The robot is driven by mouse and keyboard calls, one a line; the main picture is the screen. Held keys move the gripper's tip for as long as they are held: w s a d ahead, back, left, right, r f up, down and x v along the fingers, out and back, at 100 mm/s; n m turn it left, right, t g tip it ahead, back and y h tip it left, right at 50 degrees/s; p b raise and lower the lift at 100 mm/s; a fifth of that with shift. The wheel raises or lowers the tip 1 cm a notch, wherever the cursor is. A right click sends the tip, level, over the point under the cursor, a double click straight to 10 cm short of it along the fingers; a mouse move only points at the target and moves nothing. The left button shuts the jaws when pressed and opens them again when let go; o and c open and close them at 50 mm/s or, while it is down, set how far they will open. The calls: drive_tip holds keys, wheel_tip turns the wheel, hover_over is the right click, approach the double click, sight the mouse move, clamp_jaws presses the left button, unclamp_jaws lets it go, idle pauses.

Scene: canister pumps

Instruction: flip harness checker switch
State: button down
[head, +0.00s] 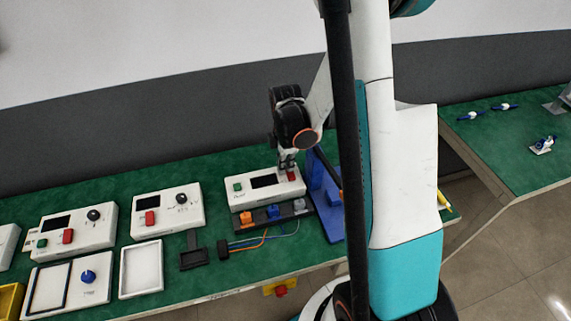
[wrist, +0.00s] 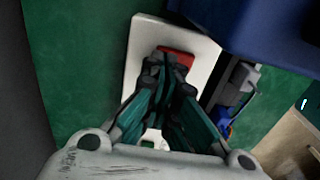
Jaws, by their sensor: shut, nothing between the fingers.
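The fingers hide part of the switch and most of the box top in the wrist view.
A dark strip with orange (head: 246,217) and blue connectors (head: 272,211) lies in front of the box, with loose wires. A blue stand (head: 325,200) rises close to its right. Other white devices (head: 166,211) stand to the left. Bare green bench lies behind the box.

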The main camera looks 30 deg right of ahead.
drive_tip(key=shift+w+f+b, duration=0.1)
drive_tip(key=shift+f+b, duration=0.3)
drive_tip(key=shift+b, duration=0.1)
drive_tip(key=shift+r, duration=0.1)
drive_tip(key=shift+s+a+r, duration=0.15)
drive_tip(key=shift+s+r, duration=0.1)
drive_tip(key=shift+s, duration=0.5)
drive_tip(key=shift+r, duration=0.1)
drive_tip(key=shift+w+a+r+p, duration=0.1)
drive_tip(key=shift+w+r+p, duration=0.05)
drive_tip(key=shift+r+p, duration=0.2)
wheel_tip(320, 180, up, 13)
drive_tip(key=w+p, duration=0.1)
drive_tip(key=p, duration=0.4)
drive_tip(key=shift+w+d, duration=0.3)
drive_tip(key=shift+d, duration=0.05)
